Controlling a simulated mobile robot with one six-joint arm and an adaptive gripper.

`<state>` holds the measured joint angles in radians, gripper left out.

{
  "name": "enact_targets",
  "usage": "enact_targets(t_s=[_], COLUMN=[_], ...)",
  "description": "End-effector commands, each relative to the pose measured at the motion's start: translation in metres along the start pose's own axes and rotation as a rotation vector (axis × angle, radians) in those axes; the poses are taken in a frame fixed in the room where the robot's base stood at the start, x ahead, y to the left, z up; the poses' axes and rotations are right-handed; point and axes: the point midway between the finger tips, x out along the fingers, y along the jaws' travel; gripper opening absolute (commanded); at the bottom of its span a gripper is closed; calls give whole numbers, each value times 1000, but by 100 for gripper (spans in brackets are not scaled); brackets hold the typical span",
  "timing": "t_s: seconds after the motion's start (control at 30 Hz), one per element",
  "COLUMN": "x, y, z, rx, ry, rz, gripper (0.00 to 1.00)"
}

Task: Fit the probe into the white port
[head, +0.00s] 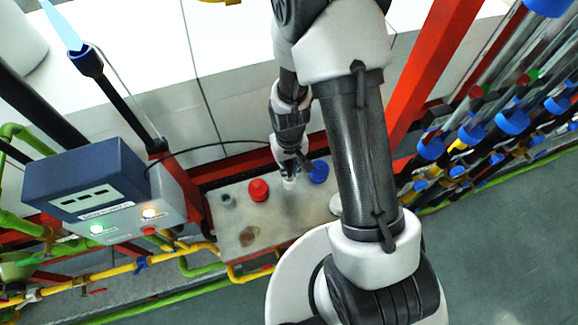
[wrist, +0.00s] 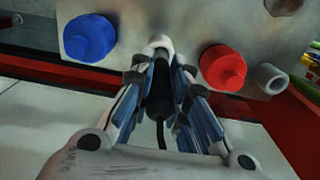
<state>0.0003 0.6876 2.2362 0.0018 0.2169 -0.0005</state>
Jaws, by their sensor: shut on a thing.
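My gripper (wrist: 161,72) is shut on the black probe (wrist: 159,95), whose cable trails back between the fingers. In the head view my gripper (head: 291,164) is over the panel, just above the white port (head: 289,184). In the wrist view the white port (wrist: 160,41) is straight ahead of the probe, and the probe's front end meets or overlaps its near rim. I cannot tell whether the tip is inside it. The fingers and probe hide part of the port.
The panel (head: 232,240) also carries a blue port (head: 318,172), a red port (head: 258,190) and a grey port (head: 228,200). A black cable (head: 205,146) runs from the blue-grey instrument box (head: 90,180). Yellow pipes (head: 110,270) pass below; red beams (head: 432,75) stand right.

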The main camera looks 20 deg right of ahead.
Motion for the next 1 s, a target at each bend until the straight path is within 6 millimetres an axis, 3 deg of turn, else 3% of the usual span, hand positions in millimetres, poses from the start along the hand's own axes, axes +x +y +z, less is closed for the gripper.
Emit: enact_targets(t_s=[0.4, 0.43, 0.7, 1.0], x=[7, 6, 5, 5], y=[0, 0, 0, 0], z=[0, 0, 0, 0], rx=[0, 0, 0, 0], ry=[1, 0, 0, 0], rz=[0, 0, 0, 0], gripper=[0, 17, 35, 35])
